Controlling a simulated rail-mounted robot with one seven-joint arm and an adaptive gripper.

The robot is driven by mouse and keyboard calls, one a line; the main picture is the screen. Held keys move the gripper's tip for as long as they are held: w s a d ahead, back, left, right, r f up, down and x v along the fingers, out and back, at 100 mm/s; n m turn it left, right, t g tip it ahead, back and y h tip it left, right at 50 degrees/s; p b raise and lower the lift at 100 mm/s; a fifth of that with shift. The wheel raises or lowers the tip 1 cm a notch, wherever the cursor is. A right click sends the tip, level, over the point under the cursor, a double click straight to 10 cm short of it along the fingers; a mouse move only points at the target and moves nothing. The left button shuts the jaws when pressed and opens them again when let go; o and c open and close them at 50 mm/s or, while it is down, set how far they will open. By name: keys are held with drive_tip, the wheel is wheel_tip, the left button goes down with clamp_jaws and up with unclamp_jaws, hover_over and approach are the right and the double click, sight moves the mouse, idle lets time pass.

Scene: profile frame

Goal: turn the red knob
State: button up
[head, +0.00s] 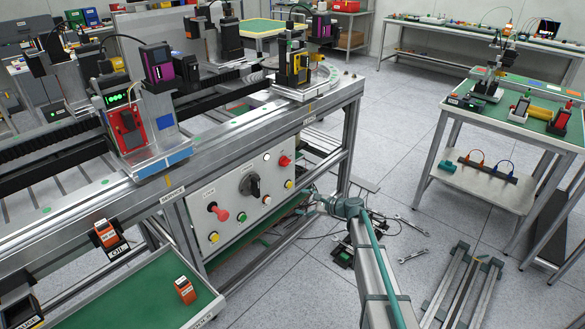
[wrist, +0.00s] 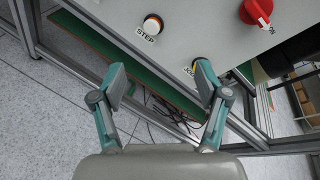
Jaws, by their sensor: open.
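A red knob (head: 285,160) sits at the upper right of the grey control panel (head: 229,204) on the machine's front. In the wrist view the red knob (wrist: 257,12) is at the upper right corner, partly cut off by the frame. My gripper (head: 314,203) is just right of the panel and lower than the knob in the head view. In the wrist view my gripper (wrist: 160,78) is open with nothing between its fingers. The knob lies beyond the right finger, apart from it.
The panel also has a black rotary switch (head: 251,185), a red lever knob (head: 219,212) and several buttons. A STEP button (wrist: 152,24) and a yellow button (wrist: 195,64) are near my fingers. Frame bars run below the panel. Wrenches (head: 411,225) lie on the floor.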

sight(288, 164)
drive_tip(key=w+d+r+m+t+y, duration=0.1)
drive_tip(key=w+r+m+t+y, duration=0.1)
drive_tip(key=w+r+m+t, duration=0.4)
drive_tip(key=w+a+m, duration=0.1)
drive_tip(key=w+a, duration=0.1)
drive_tip(key=w+a+r+m+g, duration=0.1)
drive_tip(key=w+a, duration=0.2)
drive_tip(key=w+a+m+g, duration=0.1)
drive_tip(key=w+a, duration=0.2)
drive_tip(key=shift+w+a+r+p, duration=0.15)
drive_tip(key=shift+w+r+p, duration=0.1)
drive_tip(key=shift+p, duration=0.15)
drive_tip(key=c, duration=1.2)
drive_tip(key=shift+o, duration=0.2)
drive_tip(key=shift+f, duration=0.1)
